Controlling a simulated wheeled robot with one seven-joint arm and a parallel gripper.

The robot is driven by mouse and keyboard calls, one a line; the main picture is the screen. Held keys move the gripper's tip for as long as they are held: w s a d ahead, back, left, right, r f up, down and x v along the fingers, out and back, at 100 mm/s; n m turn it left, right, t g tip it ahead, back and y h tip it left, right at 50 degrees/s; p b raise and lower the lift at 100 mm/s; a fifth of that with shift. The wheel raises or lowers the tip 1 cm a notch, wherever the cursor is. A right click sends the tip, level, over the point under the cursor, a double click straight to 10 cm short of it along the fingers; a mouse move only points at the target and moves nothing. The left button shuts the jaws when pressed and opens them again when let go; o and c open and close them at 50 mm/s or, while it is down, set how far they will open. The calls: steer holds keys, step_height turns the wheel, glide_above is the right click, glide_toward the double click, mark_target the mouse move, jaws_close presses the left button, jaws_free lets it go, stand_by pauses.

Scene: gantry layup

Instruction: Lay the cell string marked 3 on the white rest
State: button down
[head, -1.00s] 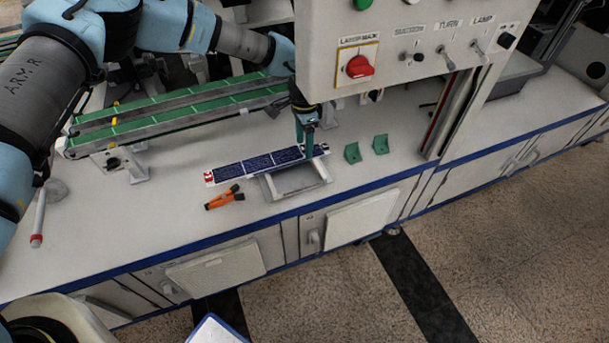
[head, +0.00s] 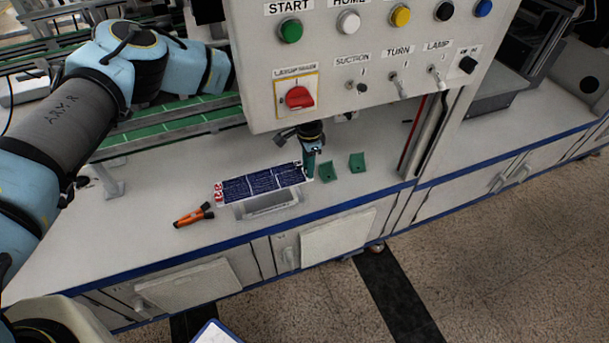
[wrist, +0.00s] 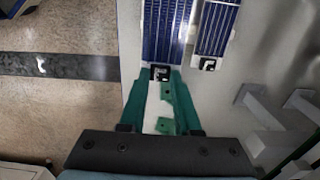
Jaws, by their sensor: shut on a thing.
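My gripper (head: 310,172) points down at the right end of the dark blue cell strings. In the wrist view its teal fingers (wrist: 161,80) are shut on the dark end tab of the front cell string (wrist: 163,30). A second cell string (wrist: 215,30) lies beside it, further back. In the head view the strings (head: 262,183) look like one wide blue band with red-and-white marks at the left end; I cannot read the number surely. The white rest (head: 268,209) shows in front of and partly under the band. I cannot tell whether the held string touches it.
Two green brackets (head: 357,162) stand just right of my gripper. An orange-and-black clamp tool (head: 193,214) lies left of the rest. The control panel (head: 350,60) hangs above and close to my gripper. The blue bench edge (head: 240,231) runs along the front.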

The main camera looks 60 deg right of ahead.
step_height(320, 180, down, 4)
steer(key=shift+f+p, duration=0.1)
steer(key=shift+p, duration=0.55)
steer(key=shift+f, duration=0.3)
steer(key=shift+f+b, duration=0.2)
steer(key=shift+b, duration=0.1)
steer(key=shift+c, duration=0.3)
jaws_free()
steer(key=shift+r, duration=0.15)
steer(key=shift+r+p, duration=0.2)
steer(key=shift+p, duration=0.25)
step_height(320, 180, up, 12)
steer(key=b, duration=0.3)
steer(key=shift+f, duration=0.1)
